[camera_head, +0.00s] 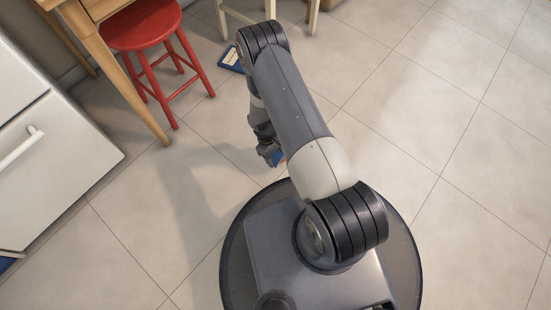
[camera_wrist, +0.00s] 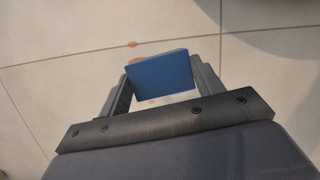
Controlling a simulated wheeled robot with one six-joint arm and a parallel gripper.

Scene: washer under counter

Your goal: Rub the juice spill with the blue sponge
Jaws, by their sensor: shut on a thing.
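The blue sponge (camera_wrist: 160,72) is a flat blue block between the two fingers of my gripper (camera_wrist: 158,80) in the wrist view. My gripper is shut on it. In the head view my gripper (camera_head: 272,155) is beside my base, and only a small bit of blue sponge (camera_head: 277,158) shows. Orange-red spots of the juice spill (camera_wrist: 133,44) show on the tile floor in the wrist view, beyond the sponge and partly behind it. I cannot tell whether the sponge touches the floor. In the head view the spill is mostly hidden by my arm.
A red stool (camera_head: 143,30) and a wooden table leg (camera_head: 135,90) stand at upper left. A white cabinet or appliance (camera_head: 50,150) is at the left edge. A blue flat object (camera_head: 231,58) lies on the floor near the top. The tile floor (camera_head: 460,130) at right is clear.

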